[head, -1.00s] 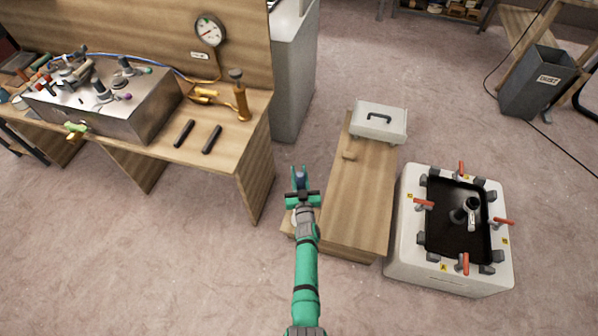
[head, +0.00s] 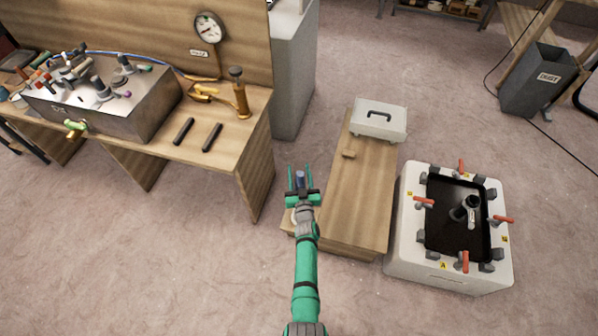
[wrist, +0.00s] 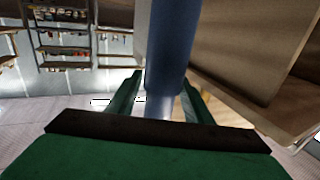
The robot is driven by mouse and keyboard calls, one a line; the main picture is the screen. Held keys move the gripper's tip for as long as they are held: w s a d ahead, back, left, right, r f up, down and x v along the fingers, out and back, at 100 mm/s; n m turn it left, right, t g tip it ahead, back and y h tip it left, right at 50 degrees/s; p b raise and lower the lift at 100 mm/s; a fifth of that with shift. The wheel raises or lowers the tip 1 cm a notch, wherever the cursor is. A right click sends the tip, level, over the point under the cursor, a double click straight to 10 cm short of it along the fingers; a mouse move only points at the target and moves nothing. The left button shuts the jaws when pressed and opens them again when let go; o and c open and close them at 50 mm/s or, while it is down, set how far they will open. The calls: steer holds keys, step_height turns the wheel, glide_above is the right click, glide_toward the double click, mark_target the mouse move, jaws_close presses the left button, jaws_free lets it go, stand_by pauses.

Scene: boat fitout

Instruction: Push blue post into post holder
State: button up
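The blue post (head: 300,179) stands between the fingers of my gripper (head: 299,170), left of the low wooden bench. In the wrist view the blue post (wrist: 170,45) is a thick upright cylinder. It rises past the top edge, with green fingers (wrist: 160,97) on either side. My gripper is open, with gaps between fingers and post. The post's lower end is hidden behind my gripper. I cannot make out the post holder, so I cannot tell how deep the post sits.
The low bench (head: 355,205) is close on the right, with a lidded white box (head: 379,118) on it. A white unit with red-handled clamps (head: 408,255) stands further right. A workbench (head: 228,155) is at left.

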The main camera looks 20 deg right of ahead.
steer(key=shift+s, duration=0.1)
steer(key=v, duration=1)
steer(key=shift+s, duration=0.3)
